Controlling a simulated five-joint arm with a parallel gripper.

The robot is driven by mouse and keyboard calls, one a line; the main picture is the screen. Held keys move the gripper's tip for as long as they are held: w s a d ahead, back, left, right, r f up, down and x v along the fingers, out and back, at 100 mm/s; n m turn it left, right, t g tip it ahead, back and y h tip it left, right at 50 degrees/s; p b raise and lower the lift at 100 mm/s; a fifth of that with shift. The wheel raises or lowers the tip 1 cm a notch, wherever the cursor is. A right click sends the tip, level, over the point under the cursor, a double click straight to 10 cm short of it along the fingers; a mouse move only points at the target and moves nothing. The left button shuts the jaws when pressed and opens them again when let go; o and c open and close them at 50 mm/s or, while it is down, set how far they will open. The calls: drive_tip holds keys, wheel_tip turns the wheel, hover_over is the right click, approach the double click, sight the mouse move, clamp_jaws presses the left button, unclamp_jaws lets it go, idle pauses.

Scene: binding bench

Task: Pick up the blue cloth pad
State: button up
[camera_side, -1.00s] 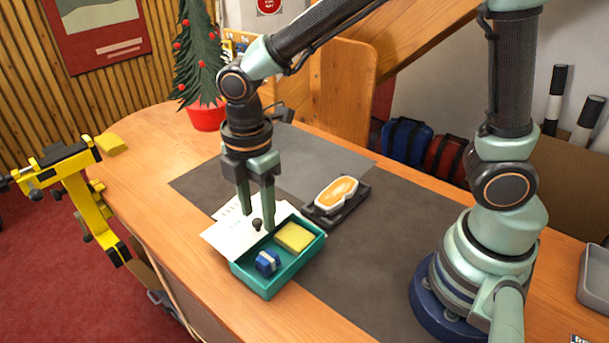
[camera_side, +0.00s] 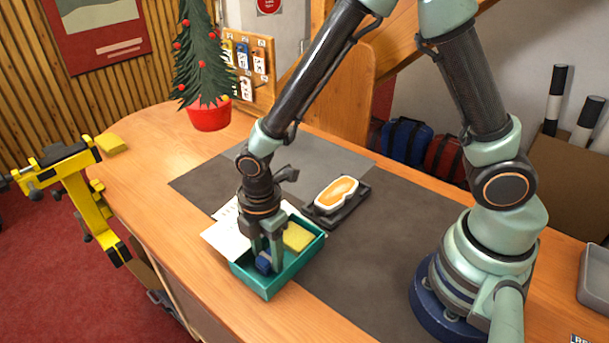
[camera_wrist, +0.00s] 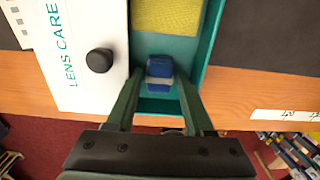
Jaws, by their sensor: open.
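The blue cloth pad (camera_side: 263,262) with a pale band lies in a green tray (camera_side: 266,291). It also shows in the wrist view (camera_wrist: 160,70), near the tray's end wall. My gripper (camera_side: 266,268) is lowered into the tray with its fingers around the pad's place. In the wrist view, my gripper (camera_wrist: 158,98) is open, one finger on each side of the pad and a little short of it. The fingers partly hide the pad in the side view; whether they touch it I cannot tell.
A yellow pad (camera_side: 297,237) shares the tray. A white lens care card (camera_wrist: 80,55) with a black knob (camera_wrist: 99,60) lies beside it. A dark holder (camera_side: 345,210) with an orange-and-white item stands behind. The grey mat (camera_side: 365,260) is clear to the right.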

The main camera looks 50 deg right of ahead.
sight(267, 256)
drive_tip(key=shift+f, duration=0.15)
clamp_jaws()
wheel_tip(267, 256, up, 20)
idle(0.8)
